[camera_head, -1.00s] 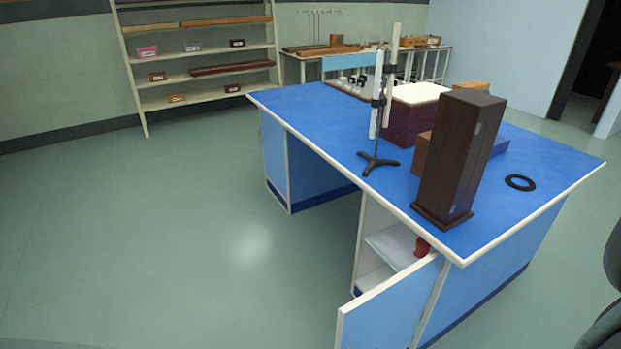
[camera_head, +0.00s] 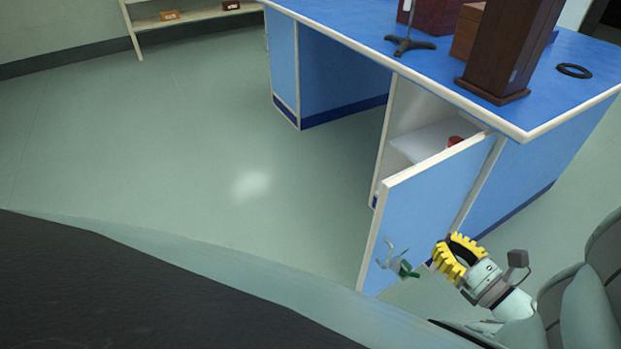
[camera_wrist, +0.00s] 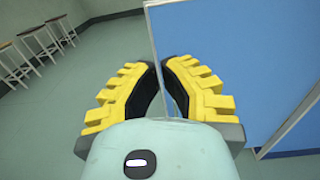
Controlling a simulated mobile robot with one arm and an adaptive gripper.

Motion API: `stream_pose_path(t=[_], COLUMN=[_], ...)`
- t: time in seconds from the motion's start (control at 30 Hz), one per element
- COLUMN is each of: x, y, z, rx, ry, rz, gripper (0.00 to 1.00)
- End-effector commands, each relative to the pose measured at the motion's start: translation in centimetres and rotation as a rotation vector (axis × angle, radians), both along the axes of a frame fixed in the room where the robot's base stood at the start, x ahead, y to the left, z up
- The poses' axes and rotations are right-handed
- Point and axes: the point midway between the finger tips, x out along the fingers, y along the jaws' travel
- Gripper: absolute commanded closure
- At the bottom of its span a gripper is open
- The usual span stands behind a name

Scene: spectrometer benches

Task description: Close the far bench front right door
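The far bench (camera_head: 345,40) has a blue top and white edges. Its front right door (camera_head: 425,200) is a blue panel with white edges, swung outward so the white cupboard interior shows behind it. A small grey and green piece (camera_head: 398,262), perhaps a handle, shows low on the door's face. My gripper (camera_head: 455,258), with yellow toothed fingers, is low beside the door's outer face, near its hinge side in the picture. In the wrist view my gripper (camera_wrist: 161,75) has a narrow gap between its fingers and holds nothing. A blue panel (camera_wrist: 235,60) fills the right side there.
A red object (camera_head: 455,141) rests on the cupboard's white shelf (camera_head: 425,142). A dark wooden case (camera_head: 512,50), a black ring (camera_head: 574,71) and a stand (camera_head: 410,45) are on the bench. Several stools (camera_wrist: 40,45) stand far left in the wrist view. Floor left of the door is clear.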

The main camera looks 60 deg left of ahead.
Motion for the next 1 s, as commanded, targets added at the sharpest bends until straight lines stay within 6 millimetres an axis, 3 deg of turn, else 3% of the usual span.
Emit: stream_pose_path(t=[0.27,0.6,0.8,1.0], x=[0.1,0.2,0.4,0.4], y=[4.1,10.7,13.0,13.7], z=[-0.4,0.0,0.0,0.0], rx=[0.002,0.001,-0.001,-0.003], ry=[-0.001,0.001,0.001,0.001], rz=[0.002,0.011,0.007,0.004], gripper=[1.00,1.00,1.00,1.00])
